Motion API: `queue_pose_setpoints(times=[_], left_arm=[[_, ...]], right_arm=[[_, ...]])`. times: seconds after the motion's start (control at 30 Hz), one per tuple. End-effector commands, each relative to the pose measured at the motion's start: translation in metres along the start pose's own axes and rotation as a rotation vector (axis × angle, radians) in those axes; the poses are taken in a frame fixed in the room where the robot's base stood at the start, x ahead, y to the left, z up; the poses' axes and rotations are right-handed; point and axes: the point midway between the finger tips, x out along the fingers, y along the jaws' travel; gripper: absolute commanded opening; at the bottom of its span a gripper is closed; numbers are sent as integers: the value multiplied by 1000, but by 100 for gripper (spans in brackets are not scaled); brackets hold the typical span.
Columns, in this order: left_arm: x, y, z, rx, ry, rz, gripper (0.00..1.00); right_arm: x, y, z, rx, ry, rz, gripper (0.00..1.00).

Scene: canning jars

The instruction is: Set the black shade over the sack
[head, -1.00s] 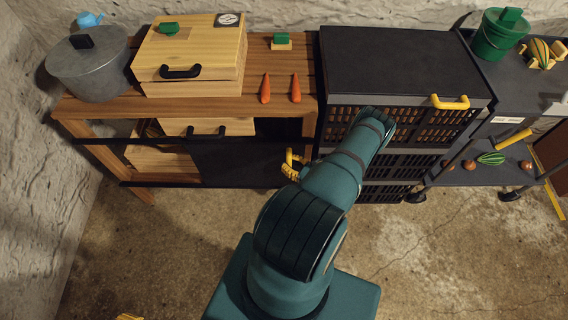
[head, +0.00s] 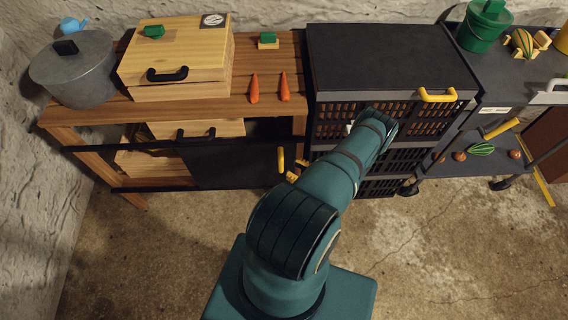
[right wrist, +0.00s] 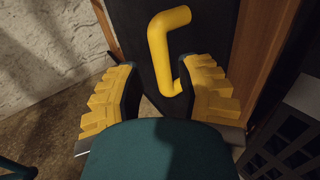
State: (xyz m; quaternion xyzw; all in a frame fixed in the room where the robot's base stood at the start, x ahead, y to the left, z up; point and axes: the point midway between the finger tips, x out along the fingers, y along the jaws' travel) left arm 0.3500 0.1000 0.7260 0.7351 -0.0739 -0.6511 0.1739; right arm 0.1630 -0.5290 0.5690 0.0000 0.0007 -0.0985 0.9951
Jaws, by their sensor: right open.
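The black shade (head: 225,166) is a flat dark panel across the right part of the wooden bench's lower opening. Its yellow handle (head: 281,158) stands near its right edge. The shade also shows in the right wrist view (right wrist: 205,30), with its handle (right wrist: 165,45) just ahead of the fingers. My right gripper (head: 296,172) is at the handle's lower right, partly hidden by my arm. In the right wrist view its yellow fingers (right wrist: 160,75) are spread, with the handle's lower end between or just beyond them. I cannot make out the sack. My left gripper is out of view.
A dark slatted cabinet (head: 390,60) stands right of the wooden bench (head: 200,110), close to my arm. A grey pot (head: 75,75), a wooden box (head: 180,60) and two carrots (head: 270,88) are on the bench. The concrete floor (head: 150,260) in front is clear.

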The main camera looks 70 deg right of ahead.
Motion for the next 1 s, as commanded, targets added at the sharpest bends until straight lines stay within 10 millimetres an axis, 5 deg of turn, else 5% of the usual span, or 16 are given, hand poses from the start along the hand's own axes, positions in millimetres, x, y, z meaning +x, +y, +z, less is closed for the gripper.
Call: queue_pose_setpoints(times=[0.33, 1.0], left_arm=[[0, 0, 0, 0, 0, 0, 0], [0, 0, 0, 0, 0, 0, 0]], right_arm=[[-56, 0, 0, 0, 0, -1, 36], [-64, 0, 0, 0, -1, 0, 36]])
